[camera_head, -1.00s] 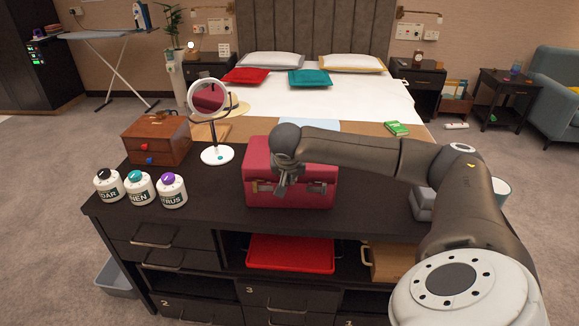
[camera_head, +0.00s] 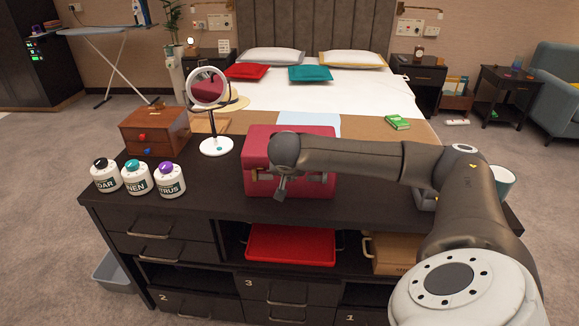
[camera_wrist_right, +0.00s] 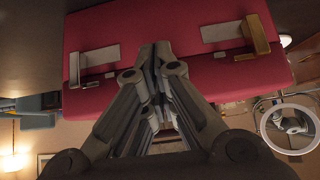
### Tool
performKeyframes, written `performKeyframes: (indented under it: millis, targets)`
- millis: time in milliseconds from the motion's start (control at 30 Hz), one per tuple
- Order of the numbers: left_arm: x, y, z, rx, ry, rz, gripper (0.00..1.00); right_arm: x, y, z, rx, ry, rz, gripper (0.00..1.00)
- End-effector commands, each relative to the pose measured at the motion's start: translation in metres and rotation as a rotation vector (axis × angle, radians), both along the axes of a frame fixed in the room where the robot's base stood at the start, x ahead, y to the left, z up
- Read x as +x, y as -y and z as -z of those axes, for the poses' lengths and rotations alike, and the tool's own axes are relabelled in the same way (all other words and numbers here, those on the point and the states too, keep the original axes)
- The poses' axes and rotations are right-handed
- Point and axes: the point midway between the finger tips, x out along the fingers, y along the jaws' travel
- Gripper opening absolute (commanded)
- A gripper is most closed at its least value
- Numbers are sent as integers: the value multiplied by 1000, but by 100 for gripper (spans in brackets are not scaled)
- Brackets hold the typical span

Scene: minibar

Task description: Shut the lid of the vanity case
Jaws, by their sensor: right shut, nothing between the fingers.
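The vanity case (camera_head: 318,182) is a red-pink box on the dark dresser top. It also shows in the right wrist view (camera_wrist_right: 208,72). Its lid (camera_head: 262,135) is down on the base, with only a thin seam between them. Metal latch parts (camera_wrist_right: 256,36) are on its front face. My right gripper (camera_head: 281,190) is shut and empty, pointing down in front of the case, and hides part of its front. In the right wrist view the closed fingers (camera_wrist_right: 154,50) overlap the case front near the seam; I cannot tell whether they touch. My left gripper is not in view.
A round mirror (camera_head: 207,88) and a wooden box (camera_head: 155,131) stand left of the case. Several labelled jars (camera_head: 137,178) stand at the front left. A red tray (camera_head: 291,243) lies on the shelf below. A bed (camera_head: 310,96) is behind.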

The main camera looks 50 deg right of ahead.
Motion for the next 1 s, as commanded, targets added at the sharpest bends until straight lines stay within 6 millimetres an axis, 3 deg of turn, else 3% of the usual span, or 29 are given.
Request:
performKeyframes:
  millis: [167,333,400,700,1000]
  targets:
    - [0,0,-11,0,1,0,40,-1,4,-16,0,1,4,0]
    - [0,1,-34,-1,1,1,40,-3,12,-49,-1,2,9,0]
    - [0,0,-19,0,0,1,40,-13,-1,-30,0,-4,3,0]
    - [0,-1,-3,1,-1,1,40,-51,-43,-12,0,-1,3,0]
    - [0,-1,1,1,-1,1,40,-65,-60,-6,0,0,7,0]
